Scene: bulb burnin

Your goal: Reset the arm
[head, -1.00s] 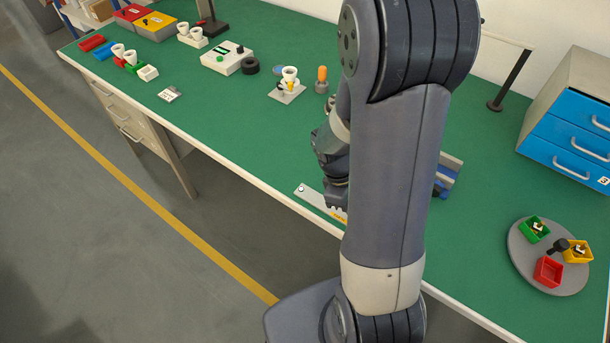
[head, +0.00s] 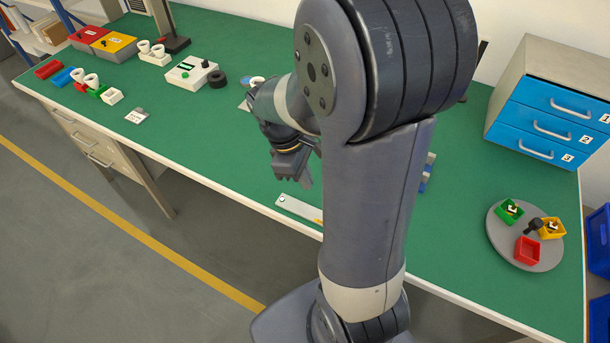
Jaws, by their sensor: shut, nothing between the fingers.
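My gripper (head: 294,177) points down above the green bench top, near its front edge. Its fingers are shut with nothing between them. My arm rises through the middle of the view, bent at the elbow, and hides part of the bench behind it. A pale ruler-like strip (head: 292,206) lies on the bench just below my gripper and apart from it. Its right end is hidden behind my arm.
A grey round tray (head: 497,241) with small green, yellow and red bins sits at the right. A drawer cabinet (head: 545,118) with blue fronts stands at the back right. A tester box (head: 188,76), a black ring (head: 217,79) and white cups (head: 91,79) stand at the left. The green bench top (head: 200,140) between is clear.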

